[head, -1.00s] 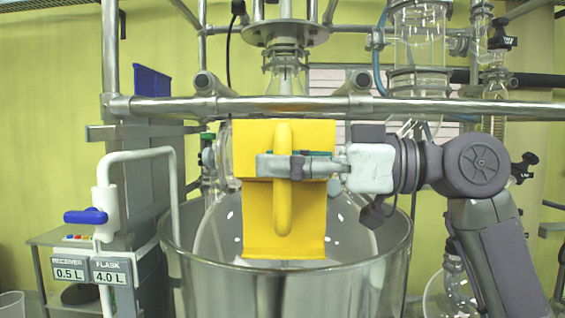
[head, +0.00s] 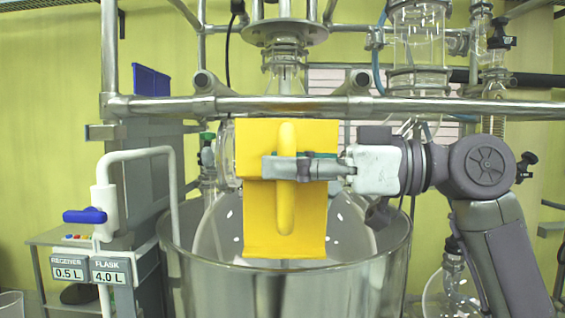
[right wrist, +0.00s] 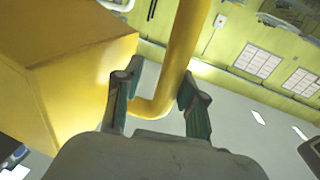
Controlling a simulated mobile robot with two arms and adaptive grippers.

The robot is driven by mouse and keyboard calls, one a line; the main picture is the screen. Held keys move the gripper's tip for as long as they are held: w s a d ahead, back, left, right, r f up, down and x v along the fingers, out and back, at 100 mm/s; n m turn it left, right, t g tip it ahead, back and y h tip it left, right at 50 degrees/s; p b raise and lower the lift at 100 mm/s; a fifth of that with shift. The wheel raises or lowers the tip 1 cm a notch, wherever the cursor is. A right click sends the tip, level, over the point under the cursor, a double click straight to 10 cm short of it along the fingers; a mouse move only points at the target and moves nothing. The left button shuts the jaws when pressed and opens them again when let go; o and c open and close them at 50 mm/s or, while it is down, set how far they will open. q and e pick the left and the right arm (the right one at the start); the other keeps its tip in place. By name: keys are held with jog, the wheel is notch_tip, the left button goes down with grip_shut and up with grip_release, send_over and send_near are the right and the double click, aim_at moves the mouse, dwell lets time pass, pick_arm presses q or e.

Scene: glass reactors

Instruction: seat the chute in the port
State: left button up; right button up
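The chute (head: 258,222) is a yellow box-like piece with a rounded upright handle (head: 286,222). It hangs in front of the glass flask, above the rim of the large metal vessel. My right gripper (head: 290,168) comes in from the right and is shut on the handle. In the right wrist view the fingers (right wrist: 160,100) stand either side of the handle (right wrist: 182,50), and the chute body (right wrist: 60,85) lies to the left. A glass neck (head: 226,155), possibly the port, shows just left of the chute, mostly hidden behind it. I cannot tell whether they touch. My left gripper is out of view.
A metal rail (head: 420,107) crosses just above the chute. The open metal vessel (head: 280,290) stands below, around the glass flask (head: 352,235). A white pipe with a blue valve (head: 85,215) stands at left. Glassware (head: 418,35) hangs at upper right.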

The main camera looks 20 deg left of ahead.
jog(key=shift+w+d+f, duration=0.15)
jog(key=shift+d, duration=0.45)
jog(key=shift+w+d+f, duration=0.1)
jog(key=shift+d+f, duration=0.05)
jog(key=shift+d, duration=0.4)
jog(key=d, duration=0.7)
jog(key=shift+w, duration=0.4)
jog(key=shift+a, duration=0.1)
jog(key=o, duration=0.6)
jog(key=shift+c, duration=0.2)
jog(key=w+d, duration=0.1)
jog(key=d, duration=1.1)
jog(key=shift+w, duration=0.25)
